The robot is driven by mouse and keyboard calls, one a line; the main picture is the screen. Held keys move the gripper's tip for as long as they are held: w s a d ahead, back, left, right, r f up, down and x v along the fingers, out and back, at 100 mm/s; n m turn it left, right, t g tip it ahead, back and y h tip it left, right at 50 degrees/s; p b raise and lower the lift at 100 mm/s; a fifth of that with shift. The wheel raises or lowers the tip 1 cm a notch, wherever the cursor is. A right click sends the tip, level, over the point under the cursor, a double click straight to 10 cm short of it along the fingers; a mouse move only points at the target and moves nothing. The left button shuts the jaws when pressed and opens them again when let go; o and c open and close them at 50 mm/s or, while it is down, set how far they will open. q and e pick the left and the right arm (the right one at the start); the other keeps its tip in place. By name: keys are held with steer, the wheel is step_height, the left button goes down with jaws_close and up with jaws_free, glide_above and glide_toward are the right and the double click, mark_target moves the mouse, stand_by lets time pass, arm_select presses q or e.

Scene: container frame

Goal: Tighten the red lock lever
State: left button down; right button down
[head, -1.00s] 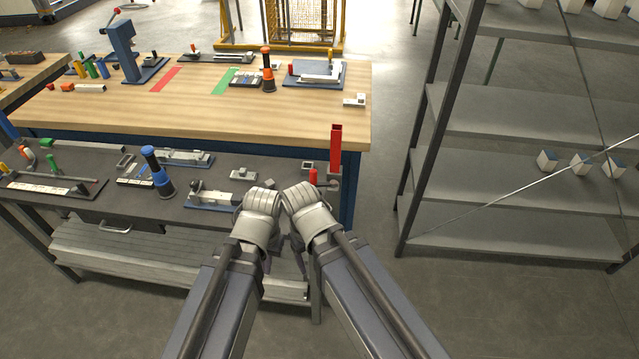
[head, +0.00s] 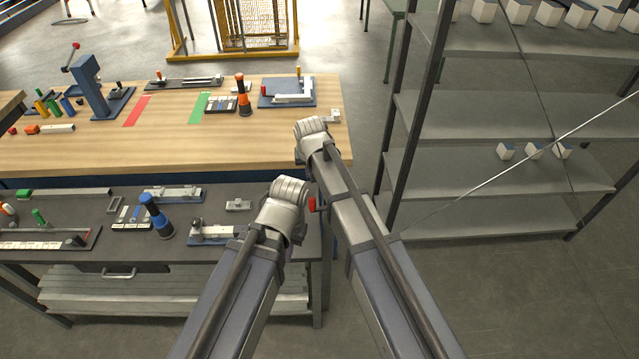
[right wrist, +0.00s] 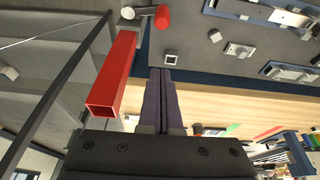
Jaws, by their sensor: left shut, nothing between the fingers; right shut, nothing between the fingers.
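A red cylinder-shaped grip (head: 312,204) shows in a narrow gap between my arms at the right end of the grey bench. In the right wrist view the red cylinder (right wrist: 162,16) sits by a pale rounded part, beside a long red square tube (right wrist: 118,70). I cannot tell for certain which is the lock lever. My right gripper (head: 312,130) is above the wooden table's right edge; its dark fingers (right wrist: 160,75) are shut and empty, beside the tube and apart from the cylinder. My left gripper (head: 287,192) is shut, over the grey bench's right end, its fingertips mostly hidden.
The grey bench (head: 60,190) holds a blue-topped tool (head: 156,216) and several metal fixtures. The wooden table (head: 60,150) behind it carries an orange-and-black tool (head: 243,97) and a blue press (head: 92,88). Metal shelving (head: 480,130) stands right, with open floor between.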

steer(key=shift+w+d, duration=0.1)
steer(key=shift+d, duration=0.15)
steer(key=b+x, duration=1)
steer(key=s, duration=0.4)
steer(key=shift+r, duration=0.1)
steer(key=shift+s, duration=0.15)
